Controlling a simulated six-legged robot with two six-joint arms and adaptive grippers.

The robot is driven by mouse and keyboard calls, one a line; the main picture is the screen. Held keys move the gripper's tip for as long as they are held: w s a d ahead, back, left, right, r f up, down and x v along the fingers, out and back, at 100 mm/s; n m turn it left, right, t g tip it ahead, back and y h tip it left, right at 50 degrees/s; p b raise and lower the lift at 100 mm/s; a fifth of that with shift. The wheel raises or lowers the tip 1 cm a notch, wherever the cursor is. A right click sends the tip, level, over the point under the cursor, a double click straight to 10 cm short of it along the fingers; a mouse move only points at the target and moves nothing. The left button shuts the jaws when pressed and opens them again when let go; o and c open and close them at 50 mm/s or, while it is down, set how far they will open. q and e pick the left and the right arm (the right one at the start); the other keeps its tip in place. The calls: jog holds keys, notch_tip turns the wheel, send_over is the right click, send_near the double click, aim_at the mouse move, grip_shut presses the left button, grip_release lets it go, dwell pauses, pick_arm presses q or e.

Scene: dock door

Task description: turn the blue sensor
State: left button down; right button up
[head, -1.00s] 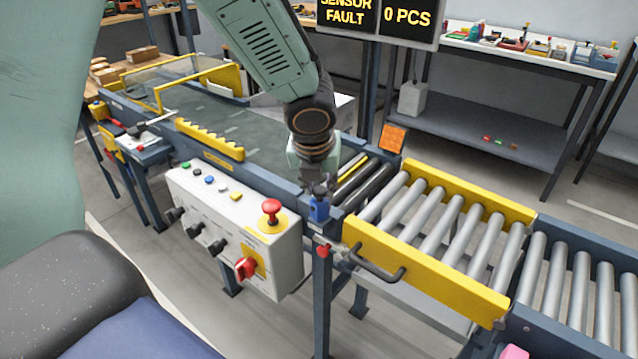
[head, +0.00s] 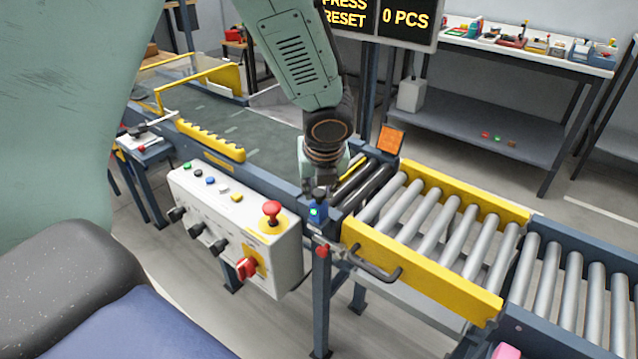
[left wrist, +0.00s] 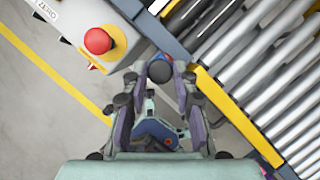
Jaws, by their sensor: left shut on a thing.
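The blue sensor (head: 317,217) sits on the conveyor's near edge, between the control box and the yellow roller gate, with a green light lit on it. My left gripper (head: 318,192) comes down onto it from above and is shut on it. In the left wrist view the blue sensor (left wrist: 155,130) shows between the two fingers (left wrist: 158,105). The fingers hide part of it. My right gripper is not in view.
The control box (head: 235,225) with buttons, knobs and a red emergency stop (head: 271,210) stands just left of the sensor. The yellow roller gate (head: 420,270) with its handle is close on the right. The display (head: 380,18) reads PRESS RESET and 0 PCS.

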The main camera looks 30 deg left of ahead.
pick_arm(q)
jog(key=c, duration=1.1)
grip_release()
jog(key=shift+o, duration=0.2)
jog(key=v, duration=1.2)
